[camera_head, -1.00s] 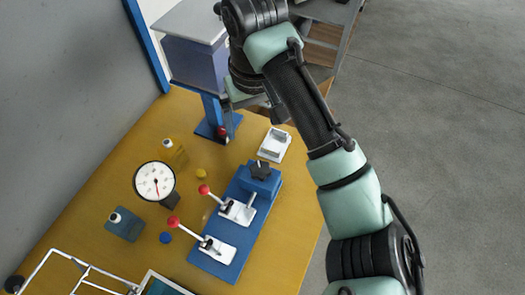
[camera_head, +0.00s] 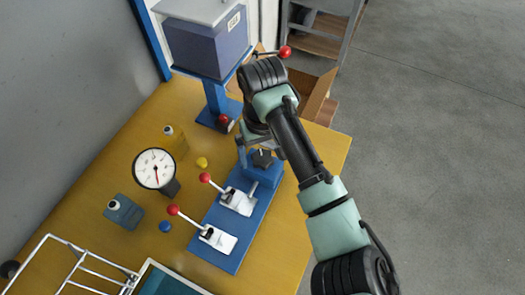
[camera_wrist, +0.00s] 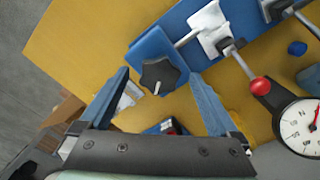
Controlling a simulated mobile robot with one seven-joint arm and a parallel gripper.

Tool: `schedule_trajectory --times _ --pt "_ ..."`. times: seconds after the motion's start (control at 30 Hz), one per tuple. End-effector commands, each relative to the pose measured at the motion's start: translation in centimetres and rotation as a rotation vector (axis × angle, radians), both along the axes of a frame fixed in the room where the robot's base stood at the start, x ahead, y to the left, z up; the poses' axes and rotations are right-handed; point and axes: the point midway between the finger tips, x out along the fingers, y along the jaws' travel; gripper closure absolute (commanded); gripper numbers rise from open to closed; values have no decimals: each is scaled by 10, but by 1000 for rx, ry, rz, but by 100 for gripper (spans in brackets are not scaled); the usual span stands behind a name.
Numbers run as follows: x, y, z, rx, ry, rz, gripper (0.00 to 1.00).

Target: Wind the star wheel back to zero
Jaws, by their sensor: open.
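The star wheel (camera_head: 263,158) is a black lobed knob on the blue block (camera_head: 268,172) at the far end of the blue clamp base (camera_head: 232,235). In the wrist view the star wheel (camera_wrist: 159,74) shows between my two blue fingertips. My gripper (camera_wrist: 160,80) is open and empty, its fingers spread on either side of the knob; I cannot tell whether they reach its depth. In the head view my gripper (camera_head: 256,146) is right at the knob, partly hidden by my wrist. A round dial gauge (camera_head: 155,168) with a red needle stands to the left.
Two red-knobbed toggle clamps, the nearer (camera_head: 218,238) and the farther (camera_head: 238,202), sit on the base. A blue post (camera_head: 214,97) with a red button (camera_head: 224,120) stands behind. A wire rack (camera_head: 85,262) is front left. The yellow table (camera_head: 305,205) is clear at right.

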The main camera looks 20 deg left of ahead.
Motion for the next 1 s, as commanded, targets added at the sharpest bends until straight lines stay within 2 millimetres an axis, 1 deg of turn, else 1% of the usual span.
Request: schedule_trajectory --times 0.23,0.27,0.3,0.67,0.7,0.73,1.0 --pt "0 0 -1 1 -1 0 3" --pt "0 0 -1 1 -1 0 5" --pt "0 0 -1 0 0 0 12" --pt "0 0 -1 1 -1 0 77" --pt "0 0 -1 1 -1 0 84" --pt "0 0 -1 1 -1 0 89" --pt "0 0 0 1 0 29 89"
